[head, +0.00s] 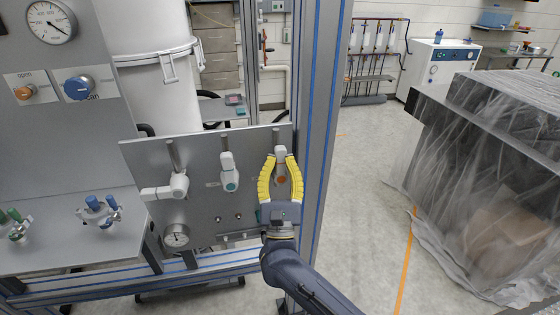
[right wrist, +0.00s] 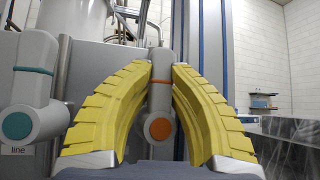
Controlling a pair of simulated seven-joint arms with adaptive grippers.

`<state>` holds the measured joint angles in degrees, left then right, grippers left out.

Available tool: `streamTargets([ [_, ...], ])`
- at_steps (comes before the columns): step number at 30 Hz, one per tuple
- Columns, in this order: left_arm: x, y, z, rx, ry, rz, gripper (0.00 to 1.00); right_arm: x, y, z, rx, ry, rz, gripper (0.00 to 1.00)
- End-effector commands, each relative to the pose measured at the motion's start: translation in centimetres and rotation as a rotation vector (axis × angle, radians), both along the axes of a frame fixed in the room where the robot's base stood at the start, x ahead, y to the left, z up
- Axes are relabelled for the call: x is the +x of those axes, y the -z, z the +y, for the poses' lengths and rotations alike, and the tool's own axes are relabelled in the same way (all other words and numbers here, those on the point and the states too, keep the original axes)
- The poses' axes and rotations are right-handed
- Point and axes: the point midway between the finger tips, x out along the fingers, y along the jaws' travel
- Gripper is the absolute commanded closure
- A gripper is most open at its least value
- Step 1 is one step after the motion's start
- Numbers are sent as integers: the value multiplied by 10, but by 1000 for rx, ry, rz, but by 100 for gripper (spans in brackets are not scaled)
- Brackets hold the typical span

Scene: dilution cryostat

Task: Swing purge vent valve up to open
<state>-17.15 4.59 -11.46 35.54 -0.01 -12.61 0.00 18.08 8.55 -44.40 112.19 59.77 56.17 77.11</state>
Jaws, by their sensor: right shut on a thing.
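A white lever valve with an orange hub cap (head: 281,180) is the rightmost of three on the grey valve panel (head: 190,225). Its lever points straight up. My right gripper (head: 280,158) has its yellow ribbed fingers on either side of this valve, with the tips closed on the upper lever. The right wrist view shows the orange cap (right wrist: 160,129) between the fingers and the lever (right wrist: 161,70) upright between the tips. Its label is mostly hidden by the fingers, so I cannot read the valve's name. My left gripper is out of view.
The middle valve, with a teal cap (head: 231,186), has its lever up, close left of my fingers. The left valve (head: 172,189) has its lever pointing left. A small gauge (head: 176,236) sits below. A blue-striped frame post (head: 317,110) stands close right of the gripper.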

Motion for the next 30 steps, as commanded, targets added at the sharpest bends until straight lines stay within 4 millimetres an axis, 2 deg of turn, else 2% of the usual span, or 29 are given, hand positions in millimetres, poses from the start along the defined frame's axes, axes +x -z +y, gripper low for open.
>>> streamTargets([
  [1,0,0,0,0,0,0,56,1,-2,-2,3,3,-2,82],
  [8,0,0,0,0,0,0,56,1,-1,-1,1,1,-1,57],
  [16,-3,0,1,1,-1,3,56,-1,1,-1,0,1,0,57],
  [20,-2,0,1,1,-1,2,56,-7,8,0,-1,1,2,57],
  [30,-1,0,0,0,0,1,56,-47,48,4,0,1,3,57],
])
